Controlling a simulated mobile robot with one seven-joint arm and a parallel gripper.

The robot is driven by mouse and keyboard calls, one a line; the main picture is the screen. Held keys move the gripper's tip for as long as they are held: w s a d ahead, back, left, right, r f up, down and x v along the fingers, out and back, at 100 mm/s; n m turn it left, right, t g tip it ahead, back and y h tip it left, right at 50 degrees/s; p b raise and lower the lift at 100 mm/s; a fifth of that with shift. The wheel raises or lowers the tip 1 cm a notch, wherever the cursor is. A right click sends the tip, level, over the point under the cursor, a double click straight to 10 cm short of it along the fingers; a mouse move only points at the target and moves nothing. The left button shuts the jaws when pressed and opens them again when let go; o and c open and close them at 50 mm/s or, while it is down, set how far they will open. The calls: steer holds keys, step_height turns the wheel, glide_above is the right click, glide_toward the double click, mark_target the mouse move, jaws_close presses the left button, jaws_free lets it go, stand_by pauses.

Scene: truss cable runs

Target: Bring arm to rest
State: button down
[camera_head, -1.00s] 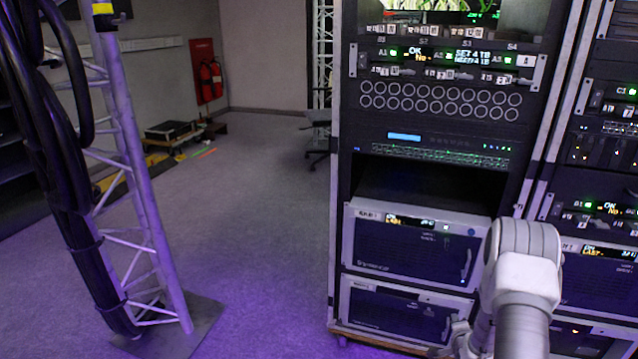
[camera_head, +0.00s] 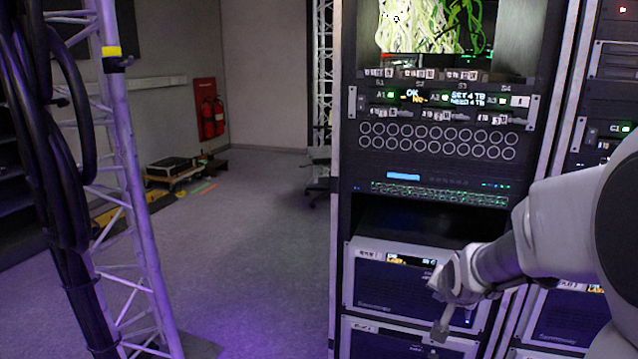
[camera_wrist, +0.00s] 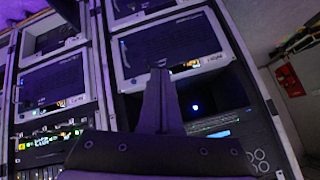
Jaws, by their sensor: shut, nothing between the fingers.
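My gripper (camera_head: 440,330) is in front of the lower units of the middle rack in the head view, its fingers pointing down. My pale arm reaches in from the right edge and bends down to it. In the wrist view the gripper's fingers (camera_wrist: 160,78) are together with nothing between them. The rack (camera_head: 337,200) shows upside down in the wrist view (camera_wrist: 268,105). The gripper appears apart from the rack front, though the exact gap cannot be told.
A lattice truss (camera_head: 135,190) with a bundle of black cables (camera_head: 65,200) stands at the left. A second rack (camera_head: 603,70) is behind my arm at the right. Red extinguishers (camera_head: 212,117) hang on the far wall. The grey floor (camera_head: 265,260) between truss and rack is open.

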steer(key=s+a+r+n+g+y, duration=0.1)
steer(key=s+a+r+n, duration=0.15)
steer(key=s, duration=0.55)
steer(key=s+a+r+n+g, duration=0.1)
steer(key=s+a+r+n, duration=0.2)
steer(key=s, duration=0.6)
steer(key=s+a+r+n+g+y, duration=0.1)
steer(key=s+a+r+n, duration=0.15)
steer(key=s+a, duration=0.4)
step_height(320, 180, up, 24)
steer(key=s+d+p, duration=0.1)
steer(key=s+p, duration=0.1)
steer(key=p, duration=2.1)
steer(key=shift+d+f, duration=0.25)
steer(key=shift+d, duration=0.1)
steer(key=shift+d, duration=0.1)
